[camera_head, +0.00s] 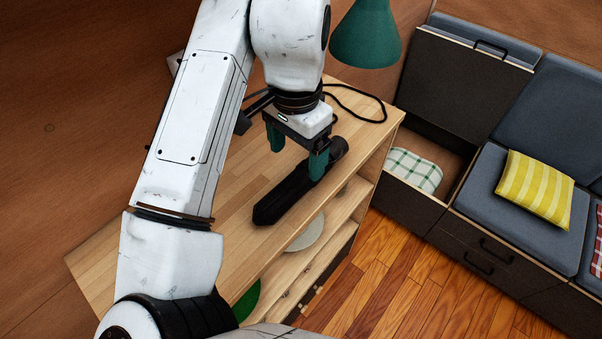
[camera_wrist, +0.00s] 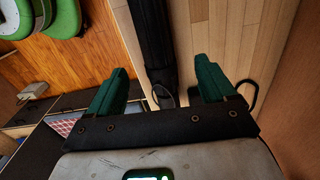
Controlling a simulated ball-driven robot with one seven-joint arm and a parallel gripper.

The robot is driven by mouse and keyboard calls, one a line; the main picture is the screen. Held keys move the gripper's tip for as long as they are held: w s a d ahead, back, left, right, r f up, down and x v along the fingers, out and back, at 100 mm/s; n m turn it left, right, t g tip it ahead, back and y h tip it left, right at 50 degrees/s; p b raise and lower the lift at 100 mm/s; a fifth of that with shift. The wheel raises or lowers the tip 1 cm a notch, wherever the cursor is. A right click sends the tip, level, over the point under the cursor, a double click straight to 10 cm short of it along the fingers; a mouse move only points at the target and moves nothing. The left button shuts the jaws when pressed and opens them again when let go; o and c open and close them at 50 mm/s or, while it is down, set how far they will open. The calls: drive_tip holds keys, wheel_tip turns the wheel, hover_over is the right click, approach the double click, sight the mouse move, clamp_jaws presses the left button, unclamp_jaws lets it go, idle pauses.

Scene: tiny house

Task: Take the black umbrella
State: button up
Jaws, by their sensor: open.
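The black umbrella (camera_head: 285,198) lies folded on the light wooden top of a low shelf unit (camera_head: 236,182), along its front edge. My gripper (camera_head: 297,148) is open and points down over the umbrella's far end. In the head view one green finger overlaps the umbrella and the other is over the bare top to the left. In the wrist view the umbrella (camera_wrist: 153,45) runs between the open fingers of my gripper (camera_wrist: 162,78), and a loop shows at its near end. Nothing is held. I cannot tell whether a finger touches the umbrella.
A green lamp shade (camera_head: 366,35) hangs close to the right of my wrist, and a black cable (camera_head: 362,92) lies on the top behind. A plate (camera_head: 306,234) sits on a shelf below. A grey sofa (camera_head: 483,190) with an open compartment stands right; wooden floor lies between.

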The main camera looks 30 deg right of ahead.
sight(301, 172)
drive_tip(key=shift+s+d+f, duration=0.1)
drive_tip(key=shift+d+f, duration=0.1)
drive_tip(key=shift+f, duration=1.45)
drive_tip(key=shift+d+f, duration=0.15)
drive_tip(key=shift+f, duration=1.5)
drive_tip(key=shift+c, duration=0.3)
drive_tip(key=c, duration=1.3)
drive_tip(key=shift+r, duration=0.1)
